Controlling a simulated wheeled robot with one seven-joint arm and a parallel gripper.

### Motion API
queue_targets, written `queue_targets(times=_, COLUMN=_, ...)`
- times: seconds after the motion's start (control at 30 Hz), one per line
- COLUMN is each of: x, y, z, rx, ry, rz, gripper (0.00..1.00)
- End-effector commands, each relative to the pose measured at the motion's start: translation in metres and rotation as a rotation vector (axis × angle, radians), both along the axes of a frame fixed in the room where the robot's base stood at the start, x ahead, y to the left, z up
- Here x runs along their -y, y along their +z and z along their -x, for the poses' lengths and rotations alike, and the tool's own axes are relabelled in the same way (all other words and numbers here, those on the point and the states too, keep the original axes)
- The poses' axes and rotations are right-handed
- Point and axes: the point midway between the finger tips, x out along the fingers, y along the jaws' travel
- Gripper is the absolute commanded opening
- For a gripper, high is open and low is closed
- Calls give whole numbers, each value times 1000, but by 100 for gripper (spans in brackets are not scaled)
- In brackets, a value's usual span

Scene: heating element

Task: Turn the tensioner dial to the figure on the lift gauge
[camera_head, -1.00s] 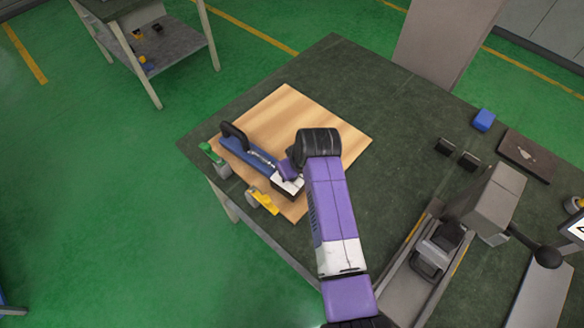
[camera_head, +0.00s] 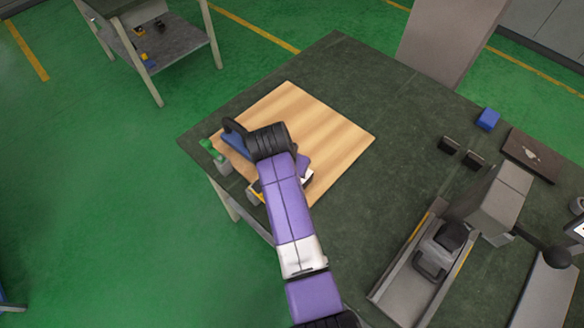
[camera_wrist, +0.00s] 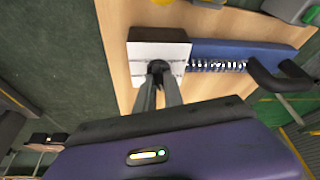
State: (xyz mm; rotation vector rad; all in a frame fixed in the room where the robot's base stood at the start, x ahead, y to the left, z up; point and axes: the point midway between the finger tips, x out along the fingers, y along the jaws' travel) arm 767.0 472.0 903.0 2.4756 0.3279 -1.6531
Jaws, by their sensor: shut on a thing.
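A blue tool (camera_wrist: 215,50) lies on a wooden board, with a dark looped handle (camera_wrist: 280,78), a coiled metal part along its body and a white plate (camera_wrist: 143,52) at one end. A small black dial (camera_wrist: 158,66) sits on the white plate. My gripper (camera_wrist: 158,76) reaches down to this dial with its fingers closed on it; the fingers hide part of it. In the head view, my arm covers most of the tool, and only its blue body (camera_head: 236,144) and handle end show. My fingers are hidden there. I cannot read any figure on a gauge.
The wooden board (camera_head: 325,130) lies on a dark green table. A green-topped clamp (camera_head: 210,149) stands at its left edge. A grey machine (camera_head: 492,200), a blue block (camera_head: 487,119) and a dark plate (camera_head: 535,155) are to the right. The table's middle is clear.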

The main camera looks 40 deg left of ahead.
Motion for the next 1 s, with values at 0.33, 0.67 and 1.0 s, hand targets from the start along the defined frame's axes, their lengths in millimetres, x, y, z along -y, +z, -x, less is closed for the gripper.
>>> queue_targets(times=0.33, x=-3, y=-4, z=-1, rx=2, ry=-329, rz=-2, gripper=0)
queue_targets(times=0.67, x=-4, y=-5, z=-1, rx=1, ry=-643, rz=-3, gripper=0)
queue_targets(times=1.0, x=-5, y=-5, z=-2, rx=0, ry=-956, rz=-3, gripper=0)
